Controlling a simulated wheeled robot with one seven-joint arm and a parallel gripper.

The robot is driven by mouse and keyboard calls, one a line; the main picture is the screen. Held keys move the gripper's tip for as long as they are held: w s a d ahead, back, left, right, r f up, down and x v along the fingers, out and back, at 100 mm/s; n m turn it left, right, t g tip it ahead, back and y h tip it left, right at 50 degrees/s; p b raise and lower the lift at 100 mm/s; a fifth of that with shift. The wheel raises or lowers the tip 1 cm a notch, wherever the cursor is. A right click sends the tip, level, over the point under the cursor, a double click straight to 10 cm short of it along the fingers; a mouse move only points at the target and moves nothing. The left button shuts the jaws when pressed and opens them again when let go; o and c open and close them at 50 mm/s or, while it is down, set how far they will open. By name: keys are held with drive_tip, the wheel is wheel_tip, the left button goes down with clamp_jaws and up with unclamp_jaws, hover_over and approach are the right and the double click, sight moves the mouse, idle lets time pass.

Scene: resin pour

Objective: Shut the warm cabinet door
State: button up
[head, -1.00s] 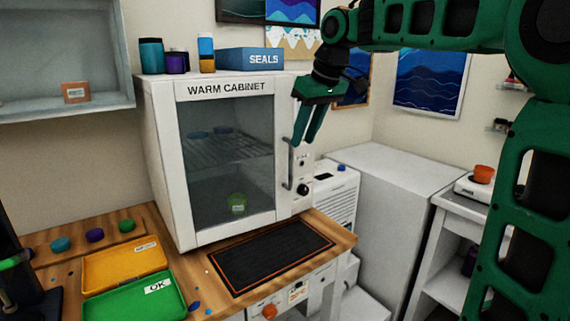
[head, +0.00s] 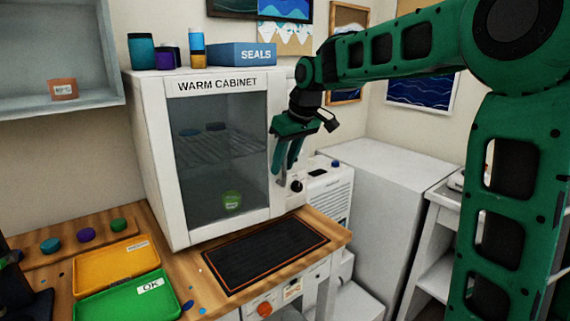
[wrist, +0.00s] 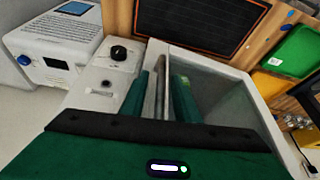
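The warm cabinet (head: 150,150) stands on the wooden bench. Its glass door (head: 222,150) looks flush with the front; I cannot tell whether a small gap remains. The door also shows in the wrist view (wrist: 225,90). The upright door handle (wrist: 160,88) lies between my fingers in the wrist view, with gaps seeming to show beside it. My gripper (head: 286,168) is open at the door's right edge and hides most of the handle in the head view. It also shows in the wrist view (wrist: 160,102).
A control panel with a black knob (wrist: 120,54) is right beside the handle. A black mat (head: 265,252) lies before the cabinet, with yellow (head: 117,265) and green (head: 130,299) trays to the left. A blue SEALS box (head: 241,54) and several containers stand on top.

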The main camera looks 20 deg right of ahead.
clamp_jaws()
drive_tip(key=shift+w+a+n, duration=0.15)
drive_tip(key=shift+w+n, duration=0.35)
drive_tip(key=shift+w, duration=1.2)
drive_tip(key=shift+r, duration=0.1)
unclamp_jaws()
drive_tip(key=shift+w, duration=0.2)
drive_tip(key=shift+s, duration=0.1)
